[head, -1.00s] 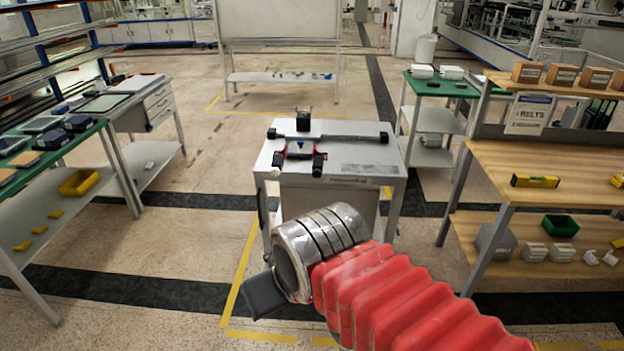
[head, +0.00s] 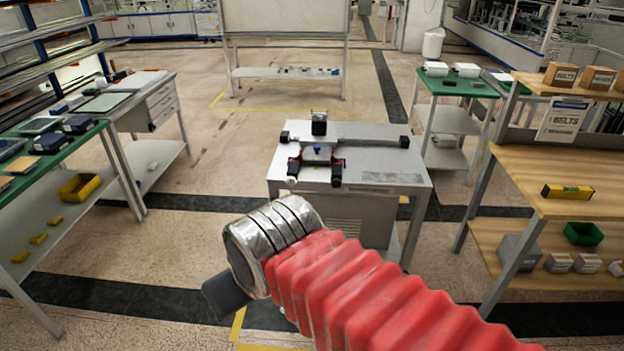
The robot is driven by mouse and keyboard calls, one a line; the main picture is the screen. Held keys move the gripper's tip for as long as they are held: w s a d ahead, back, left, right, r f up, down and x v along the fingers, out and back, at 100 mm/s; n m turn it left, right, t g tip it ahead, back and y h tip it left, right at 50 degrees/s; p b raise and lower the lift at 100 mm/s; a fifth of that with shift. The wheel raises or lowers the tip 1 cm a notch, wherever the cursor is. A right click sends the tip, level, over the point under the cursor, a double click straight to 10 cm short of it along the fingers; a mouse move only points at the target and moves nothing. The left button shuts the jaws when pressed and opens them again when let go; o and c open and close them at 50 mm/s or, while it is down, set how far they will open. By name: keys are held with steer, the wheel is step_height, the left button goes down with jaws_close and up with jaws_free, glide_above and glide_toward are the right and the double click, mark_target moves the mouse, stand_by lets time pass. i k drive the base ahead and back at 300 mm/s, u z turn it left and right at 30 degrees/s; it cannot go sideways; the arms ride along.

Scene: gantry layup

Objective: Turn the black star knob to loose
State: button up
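A small gantry device (head: 318,152) sits on top of a grey cabinet-like table (head: 375,158) in the middle of the head view. It has a dark rail, red and black parts, a small blue piece and an upright black block (head: 319,123). I cannot make out the black star knob among the small dark parts at this distance. My arm, with a red bellows sleeve and a silver wrist, reaches in from the lower right. A dark grey part of my gripper (head: 226,295) shows at its end, in front of the table and apart from it. Its fingers cannot be told apart.
A green-topped bench (head: 50,160) with a yellow bin (head: 82,185) stands at the left. A wooden workbench (head: 540,180) stands at the right, a smaller green-topped table (head: 455,86) behind it. Open floor lies left of the grey table.

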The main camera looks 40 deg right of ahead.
mark_target(337, 183)
steer(key=i, duration=1.25)
steer(key=z, duration=0.45)
